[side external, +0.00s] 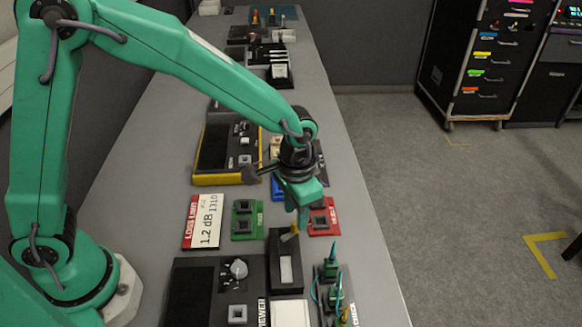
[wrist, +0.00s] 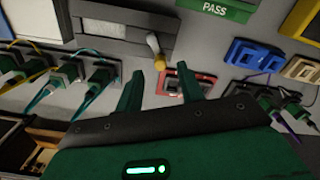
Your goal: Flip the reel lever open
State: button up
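My gripper (side external: 303,214) is just above and beside the lever. In the wrist view my gripper (wrist: 161,70) has its two fingers apart, with the lever tip near the gap. Contact cannot be told.
A red plate (side external: 333,228) lies right of the lever, a green plate (side external: 246,234) left. Connectors with cables (side external: 332,292) sit at the near right. A yellow-edged unit (side external: 212,150) lies behind. The bench's right edge is close.

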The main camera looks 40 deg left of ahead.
aim_at(295, 223)
jog(key=shift+r, duration=2.45)
jog(key=shift+a+r, duration=0.35)
jog(key=s+a+r+n+t, duration=0.2)
jog(key=s+a+r, duration=0.3)
jog(key=s+a, duration=0.2)
jog(key=s+a+r+n+t, duration=0.2)
jog(key=s+a+r, duration=0.4)
jog(key=a, duration=0.5)
jog(key=shift+s+a+r+t, duration=0.3)
jog(key=shift+s+t, duration=0.5)
jog(key=shift+s, duration=0.1)
